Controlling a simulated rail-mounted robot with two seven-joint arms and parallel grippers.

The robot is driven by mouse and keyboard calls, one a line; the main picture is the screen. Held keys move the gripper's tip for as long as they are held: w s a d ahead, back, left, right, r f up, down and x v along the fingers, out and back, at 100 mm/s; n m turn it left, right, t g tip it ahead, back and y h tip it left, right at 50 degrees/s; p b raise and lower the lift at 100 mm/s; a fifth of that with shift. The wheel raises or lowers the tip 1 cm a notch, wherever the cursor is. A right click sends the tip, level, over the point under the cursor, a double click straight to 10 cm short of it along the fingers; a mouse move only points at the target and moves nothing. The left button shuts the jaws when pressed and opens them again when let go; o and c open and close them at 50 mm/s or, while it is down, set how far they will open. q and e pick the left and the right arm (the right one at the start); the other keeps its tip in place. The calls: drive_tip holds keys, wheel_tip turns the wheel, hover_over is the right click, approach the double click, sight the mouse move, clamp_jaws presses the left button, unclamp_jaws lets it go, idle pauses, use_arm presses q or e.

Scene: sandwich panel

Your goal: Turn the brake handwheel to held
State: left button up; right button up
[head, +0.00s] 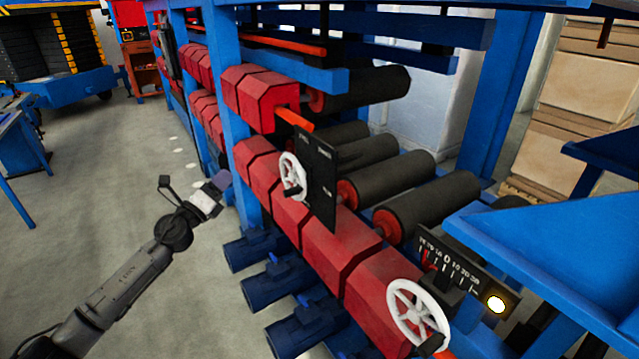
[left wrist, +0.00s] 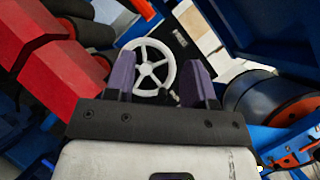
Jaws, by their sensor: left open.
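A white spoked handwheel (head: 284,165) stands in front of a black plate (head: 322,178) with small white words that I cannot read, midway along the red housings. A second white handwheel (head: 395,307) with a dark grip stands nearer, beside a numbered scale. I cannot read which one is marked as the brake. My left gripper (head: 221,180) is open and empty, left of the farther wheel and apart from it. In the left wrist view, a white handwheel (left wrist: 171,68) with a black plate behind it shows between and beyond the purple fingers. My right gripper is not in view.
Red housings (head: 340,246) and black rollers (head: 430,198) line the blue frame. Blue motors (head: 268,285) stick out low beside them. The grey floor at left is clear.

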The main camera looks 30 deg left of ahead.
use_arm(q)
drive_tip(key=w+d+f+m+g+h, duration=0.2)
drive_tip(key=d+f+m+h, duration=0.1)
drive_tip(key=m+h, duration=0.35)
drive_tip(key=m+g+h, duration=0.2)
drive_tip(key=m+g, duration=0.1)
drive_tip(key=m, duration=0.3)
approach(293, 191)
drive_tip(key=x, duration=1)
drive_tip(key=shift+w+a+f, duration=0.3)
drive_tip(key=shift+w+f, duration=0.05)
drive_tip(key=shift+c, duration=0.2)
drive_tip(key=shift+n, duration=0.25)
clamp_jaws()
